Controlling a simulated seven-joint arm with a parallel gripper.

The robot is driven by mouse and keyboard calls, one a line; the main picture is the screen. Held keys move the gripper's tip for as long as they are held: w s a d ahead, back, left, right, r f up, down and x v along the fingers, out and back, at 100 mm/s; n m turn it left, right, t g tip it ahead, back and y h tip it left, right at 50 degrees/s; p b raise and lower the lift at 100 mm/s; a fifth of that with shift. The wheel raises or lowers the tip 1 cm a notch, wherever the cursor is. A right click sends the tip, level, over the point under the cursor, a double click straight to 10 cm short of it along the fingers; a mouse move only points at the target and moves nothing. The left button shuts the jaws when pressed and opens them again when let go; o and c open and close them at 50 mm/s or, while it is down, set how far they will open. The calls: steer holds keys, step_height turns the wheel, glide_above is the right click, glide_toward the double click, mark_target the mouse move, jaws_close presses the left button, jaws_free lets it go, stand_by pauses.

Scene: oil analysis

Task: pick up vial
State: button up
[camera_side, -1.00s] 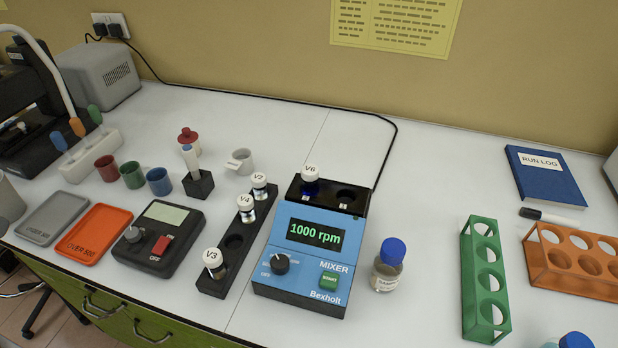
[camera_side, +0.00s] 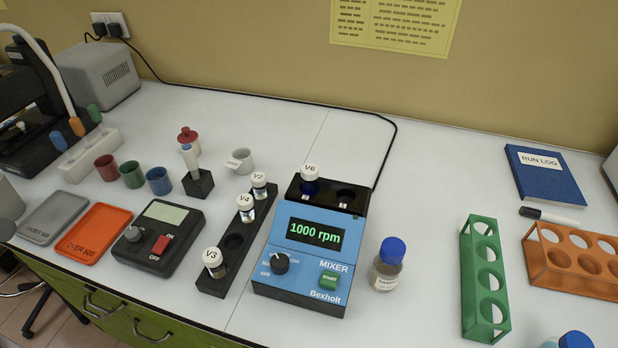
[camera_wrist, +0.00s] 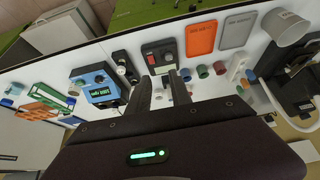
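Several white-capped vials are in the side view. V2 (camera_side: 259,181), V4 (camera_side: 245,203) and V3 (camera_side: 213,258) stand upright in a black rack (camera_side: 211,285), with one empty hole between V4 and V3. Vial V6 (camera_side: 310,178) stands in the left hole of the blue mixer (camera_side: 299,268), whose display reads 1000 rpm; its right hole is empty. My gripper (camera_wrist: 161,78) shows only in the wrist view, its two fingers apart with nothing seen between them. It is above the bench, away from the vials. The rack (camera_wrist: 123,68) and mixer (camera_wrist: 98,84) also show there, left of the fingers.
A blue-capped bottle (camera_side: 388,268) stands right of the mixer. Green (camera_side: 468,290) and orange (camera_side: 537,270) racks are farther right. A black switch box (camera_side: 158,238), orange tray (camera_side: 95,235), grey tray (camera_side: 53,217) and small cups lie left. Bench behind the mixer is mostly clear.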

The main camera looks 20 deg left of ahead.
steer(key=o, duration=0.5)
steer(key=w+d+r+m, duration=0.2)
steer(key=w, duration=0.3)
steer(key=w+d+r+m, duration=0.2)
steer(key=w, duration=0.4)
steer(key=m+g+h, duration=0.3)
steer(key=m+h, duration=0.1)
steer(key=m, duration=0.4)
glide_toward(309, 168)
steer(key=shift+a+f, duration=0.65)
steer(key=shift+f, duration=0.1)
steer(key=shift+m+g, duration=0.3)
steer(key=shift+m, duration=0.1)
steer(key=x, duration=0.3)
steer(key=d+x, duration=0.1)
steer(key=x, duration=0.5)
steer(key=shift+w+d, duration=0.35)
steer(key=shift+d, duration=0.05)
steer(key=shift+c, duration=0.2)
